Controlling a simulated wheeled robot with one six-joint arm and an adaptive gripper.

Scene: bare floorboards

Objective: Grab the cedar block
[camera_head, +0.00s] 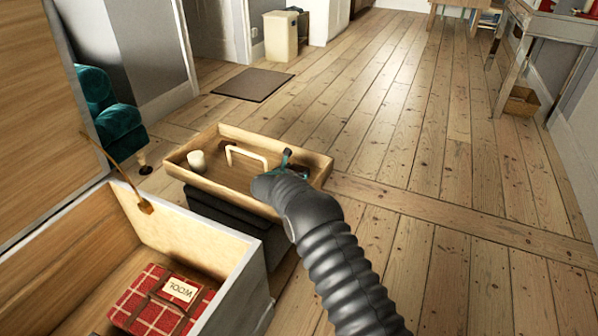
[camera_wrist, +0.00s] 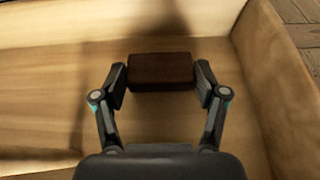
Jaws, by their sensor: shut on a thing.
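The cedar block, a dark brown rectangular block (camera_wrist: 160,72), is between my gripper's two fingers in the wrist view, with a finger against each end. My gripper (camera_head: 287,160) is shut on it, inside the wooden tray (camera_head: 205,183) near its right end in the head view. In the head view my arm and gripper hide most of the block. The tray's bare wooden floor and walls surround the block in the wrist view. Whether the block touches the tray floor I cannot tell.
The tray also holds a white cylinder (camera_head: 197,162) and a cream arch-shaped piece (camera_head: 246,154). The tray rests on a dark stand (camera_head: 228,211). An open chest (camera_head: 195,238) with a red plaid bundle (camera_head: 163,300) is at lower left. A teal armchair (camera_head: 112,120) stands left.

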